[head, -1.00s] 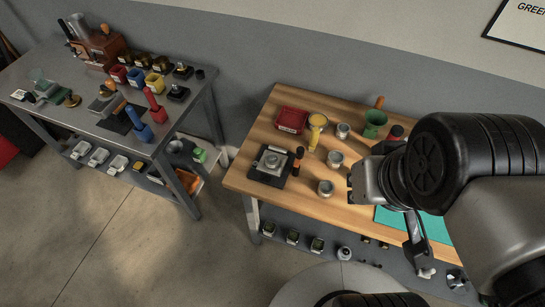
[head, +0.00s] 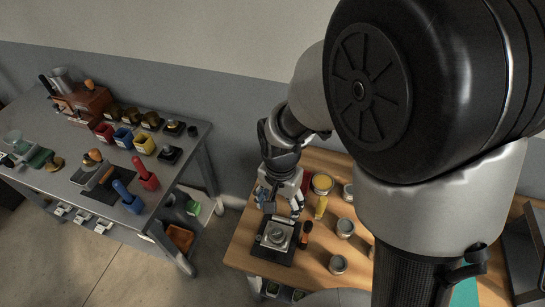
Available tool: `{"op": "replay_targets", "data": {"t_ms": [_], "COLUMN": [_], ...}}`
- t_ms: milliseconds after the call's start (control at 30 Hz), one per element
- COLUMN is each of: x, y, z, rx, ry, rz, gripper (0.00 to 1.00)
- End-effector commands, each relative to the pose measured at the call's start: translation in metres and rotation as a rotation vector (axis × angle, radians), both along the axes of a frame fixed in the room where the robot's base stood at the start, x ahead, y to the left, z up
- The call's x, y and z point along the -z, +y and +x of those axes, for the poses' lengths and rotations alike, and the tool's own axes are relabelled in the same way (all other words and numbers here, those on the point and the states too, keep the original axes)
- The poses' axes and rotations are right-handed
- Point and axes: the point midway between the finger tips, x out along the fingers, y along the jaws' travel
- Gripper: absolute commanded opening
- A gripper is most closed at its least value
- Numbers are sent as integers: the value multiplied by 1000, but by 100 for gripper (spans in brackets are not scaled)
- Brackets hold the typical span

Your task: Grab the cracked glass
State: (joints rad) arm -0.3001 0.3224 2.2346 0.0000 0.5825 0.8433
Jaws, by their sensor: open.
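I cannot make out for certain a glass with a crack. A round, pale clear or metallic vessel (head: 278,236) sits on a black scale-like device (head: 265,254) at the left end of the wooden table. A greenish clear glass item (head: 13,137) stands at the far left of the grey metal table. My gripper (head: 279,206) is open and appears just behind and above the black device; nothing shows between its fingers. Its height above the device is hard to judge.
The wooden table (head: 247,232) also holds several metal tins, including one near the front (head: 338,264), a yellow-handled tool (head: 321,207) and a dark bottle (head: 306,230). My arm hides its right side. The grey metal table (head: 180,185) holds several coloured cups and tools.

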Motion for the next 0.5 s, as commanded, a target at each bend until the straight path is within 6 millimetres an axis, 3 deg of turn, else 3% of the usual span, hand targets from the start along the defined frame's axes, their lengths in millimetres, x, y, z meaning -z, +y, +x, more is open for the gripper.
{"op": "replay_targets", "data": {"t_ms": [500], "x": [103], "y": [0], "z": [-1], "rx": [2], "ry": [6], "rz": [-2], "gripper": [66]}}
